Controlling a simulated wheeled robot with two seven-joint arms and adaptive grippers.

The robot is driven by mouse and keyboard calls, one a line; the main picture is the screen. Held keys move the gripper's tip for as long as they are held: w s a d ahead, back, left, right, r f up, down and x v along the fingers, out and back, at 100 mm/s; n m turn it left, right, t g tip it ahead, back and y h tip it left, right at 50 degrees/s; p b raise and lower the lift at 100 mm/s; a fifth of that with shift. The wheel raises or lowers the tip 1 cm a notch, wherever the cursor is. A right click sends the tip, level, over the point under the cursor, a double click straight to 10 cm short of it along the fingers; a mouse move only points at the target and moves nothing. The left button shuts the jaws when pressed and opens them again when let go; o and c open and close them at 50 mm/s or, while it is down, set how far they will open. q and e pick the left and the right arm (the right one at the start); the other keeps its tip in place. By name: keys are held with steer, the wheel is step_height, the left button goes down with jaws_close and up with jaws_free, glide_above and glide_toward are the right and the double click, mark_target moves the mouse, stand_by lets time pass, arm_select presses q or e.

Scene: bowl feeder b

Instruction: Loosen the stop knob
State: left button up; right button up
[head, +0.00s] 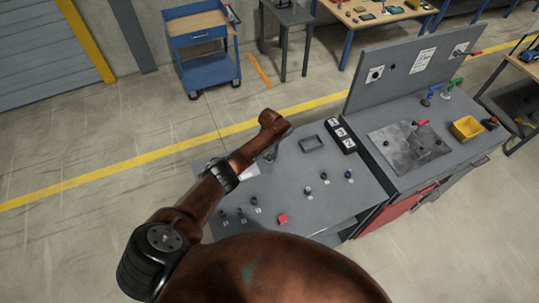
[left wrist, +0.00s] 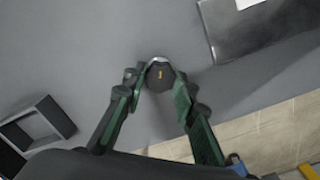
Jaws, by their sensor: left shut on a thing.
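The stop knob (left wrist: 161,76) is a round dark knob with a short orange mark on its face and a pale collar behind it. It stands on the grey bench top (head: 257,187). My left gripper (left wrist: 158,80) is shut on the knob, with one green and black finger on each side of it. In the head view my left gripper (head: 272,154) is over the far part of the bench, and my wrist hides the knob. My right gripper is in neither view.
A small grey open tray (head: 311,143) and a black switch strip (head: 340,135) lie right of my gripper. A machine with an upright panel (head: 402,75) stands to the right.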

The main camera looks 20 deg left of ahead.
mark_target(270, 156)
arm_select(q)
steer(key=o, duration=1.2)
steer(key=shift+c, duration=0.2)
step_height(270, 156, up, 12)
